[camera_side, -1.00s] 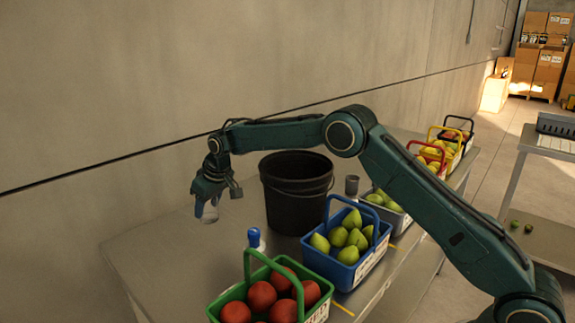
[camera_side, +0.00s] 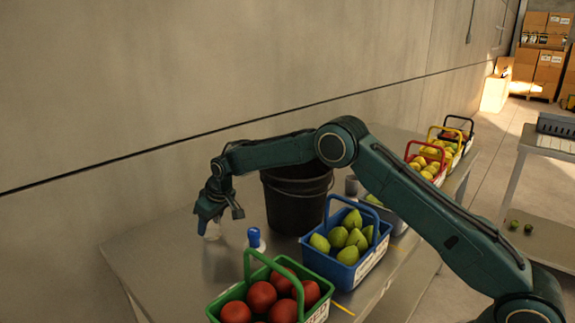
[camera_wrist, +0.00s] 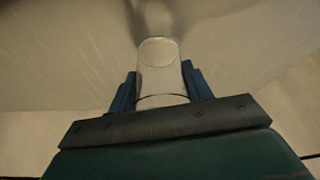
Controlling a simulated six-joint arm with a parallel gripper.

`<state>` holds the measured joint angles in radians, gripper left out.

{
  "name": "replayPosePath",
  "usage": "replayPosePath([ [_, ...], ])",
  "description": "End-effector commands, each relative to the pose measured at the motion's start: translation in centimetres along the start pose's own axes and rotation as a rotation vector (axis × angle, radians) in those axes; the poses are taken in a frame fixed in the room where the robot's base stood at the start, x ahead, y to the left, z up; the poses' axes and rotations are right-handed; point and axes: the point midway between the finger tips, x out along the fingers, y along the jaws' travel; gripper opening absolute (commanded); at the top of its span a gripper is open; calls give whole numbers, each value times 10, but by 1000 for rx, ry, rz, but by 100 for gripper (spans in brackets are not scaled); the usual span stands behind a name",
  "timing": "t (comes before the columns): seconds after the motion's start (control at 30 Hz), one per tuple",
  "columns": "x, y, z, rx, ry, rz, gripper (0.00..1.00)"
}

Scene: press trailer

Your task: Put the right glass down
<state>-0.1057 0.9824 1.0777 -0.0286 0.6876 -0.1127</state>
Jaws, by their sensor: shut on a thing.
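My gripper (camera_side: 209,212) is shut on a clear glass (camera_side: 212,232) at the left part of the grey table (camera_side: 160,262). In the wrist view the glass (camera_wrist: 160,72) stands between the two blue fingers of my gripper (camera_wrist: 160,88), one on each side of it. The glass is low over the table; I cannot tell whether its base touches the top. A second, greyish glass (camera_side: 352,184) stands right of the black bucket, partly hidden.
The black bucket (camera_side: 296,208) stands right of my gripper. A blue-capped bottle (camera_side: 255,238) is close by at the front. A green basket of red fruit (camera_side: 222,304) and a blue basket of green fruit (camera_side: 318,258) line the front edge. The left table end is clear.

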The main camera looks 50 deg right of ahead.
Motion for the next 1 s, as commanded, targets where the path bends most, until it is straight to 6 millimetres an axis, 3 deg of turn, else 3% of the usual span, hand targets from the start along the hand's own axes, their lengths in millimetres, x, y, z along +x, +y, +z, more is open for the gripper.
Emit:
replayPosePath([
  [0.2,3,0,1,0,0,0,24],
  [0.23,3,0,1,0,0,0,56],
  [0.3,3,0,1,0,0,0,69],
  [0.33,3,0,1,0,-1,0,72],
  [0.73,0,0,0,0,1,0,72],
  [1.0,-20,0,-1,0,1,0,72],
])
